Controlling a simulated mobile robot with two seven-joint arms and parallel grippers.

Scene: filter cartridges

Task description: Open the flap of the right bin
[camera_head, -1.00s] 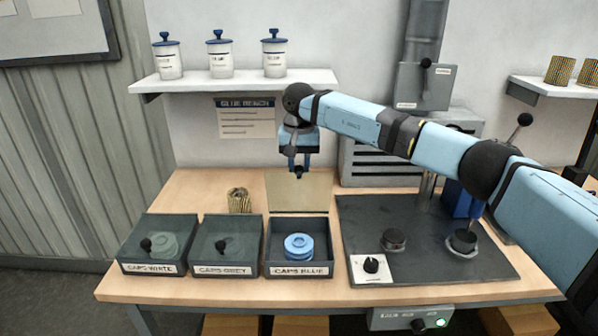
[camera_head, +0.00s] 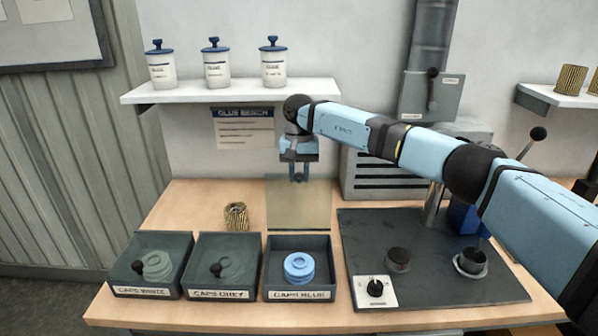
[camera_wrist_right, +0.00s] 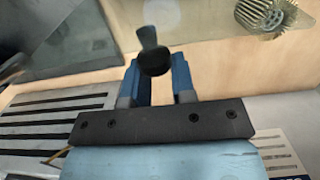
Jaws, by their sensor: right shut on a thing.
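The right bin, labelled CAPS BLUE (camera_head: 298,296), is a dark box with a stack of light blue caps (camera_head: 298,267) inside. Its flap (camera_head: 298,212), a see-through tan-tinted panel, stands raised at the bin's back edge, so the bin's top is uncovered. My right gripper (camera_head: 299,178) is at the flap's upper edge. In the right wrist view, its blue fingers (camera_wrist_right: 158,82) are shut on the flap's black knob (camera_wrist_right: 153,55). The fingers partly hide the knob in the head view. My left gripper is not in view.
The CAPS GREY bin (camera_head: 220,294) and CAPS WHITE bin (camera_head: 141,291) stand to the left, flaps down. A brass filter cartridge (camera_head: 236,216) stands behind. A dark mat (camera_head: 430,285) with fixtures lies right, and a grey vented box (camera_head: 385,172) behind it. A shelf with jars (camera_head: 272,64) hangs above.

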